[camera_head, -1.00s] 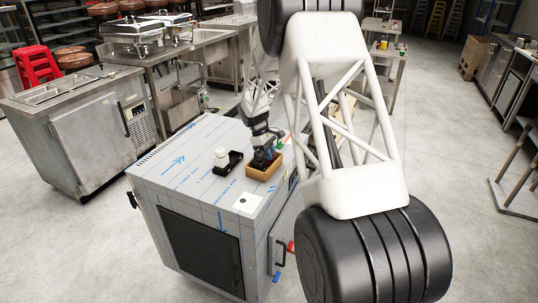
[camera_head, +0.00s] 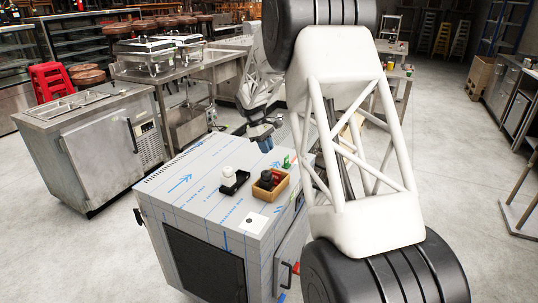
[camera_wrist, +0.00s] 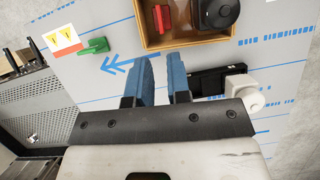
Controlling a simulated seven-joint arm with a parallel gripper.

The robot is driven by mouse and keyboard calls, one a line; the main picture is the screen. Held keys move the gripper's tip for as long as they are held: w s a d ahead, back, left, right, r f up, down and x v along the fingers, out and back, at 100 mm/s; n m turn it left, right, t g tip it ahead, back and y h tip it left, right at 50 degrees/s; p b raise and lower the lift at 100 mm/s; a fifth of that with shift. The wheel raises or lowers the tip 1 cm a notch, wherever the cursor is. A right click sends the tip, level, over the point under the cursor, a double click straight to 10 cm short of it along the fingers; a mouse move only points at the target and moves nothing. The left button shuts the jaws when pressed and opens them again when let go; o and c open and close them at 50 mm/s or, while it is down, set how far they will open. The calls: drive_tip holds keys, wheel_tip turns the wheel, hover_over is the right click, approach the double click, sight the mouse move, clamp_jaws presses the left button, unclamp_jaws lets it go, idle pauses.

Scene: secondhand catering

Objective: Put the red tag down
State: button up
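A small red piece (camera_wrist: 162,17), which looks like the red tag, lies inside the open wooden box (camera_wrist: 146,29) in the wrist view. A black round-topped object (camera_wrist: 217,11) is beside it in the box. The box (camera_head: 272,197) stands on the wrapped metal cabinet top in the head view. My gripper (camera_wrist: 163,68) has its two blue fingers apart with nothing between them. In the head view my gripper (camera_head: 264,145) is above the cabinet's far part, behind the box and clear of it. The red piece's underside is hidden.
A green piece (camera_wrist: 95,46) and a white card with yellow marks (camera_wrist: 62,38) are near the cabinet edge. The cabinet top's left part (camera_head: 185,195) is mostly clear.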

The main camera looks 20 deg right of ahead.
drive_tip(key=shift+r, duration=0.2)
idle(0.6)
drive_tip(key=s+a+r+m+t, duration=0.1)
drive_tip(key=s+a+r, duration=0.1)
drive_tip(key=s+r, duration=0.5)
drive_tip(key=s+a+r+m+t+y, duration=0.1)
drive_tip(key=s+a+r+m, duration=0.15)
drive_tip(key=s, duration=0.85)
drive_tip(key=s+a+r+m+t, duration=0.1)
drive_tip(key=s+a+r, duration=0.2)
drive_tip(key=s+r, duration=0.35)
drive_tip(key=s+a+f+m+t+y, duration=0.1)
drive_tip(key=s+a+f+m, duration=0.1)
drive_tip(key=s, duration=1.3)
drive_tip(key=s+a+f+m+t+y, duration=0.1)
drive_tip(key=s+a+f+t, duration=0.1)
drive_tip(key=s, duration=1.3)
drive_tip(key=shift+s+a+m, duration=0.15)
drive_tip(key=shift+a+m, duration=0.15)
drive_tip(key=shift+m, duration=0.05)
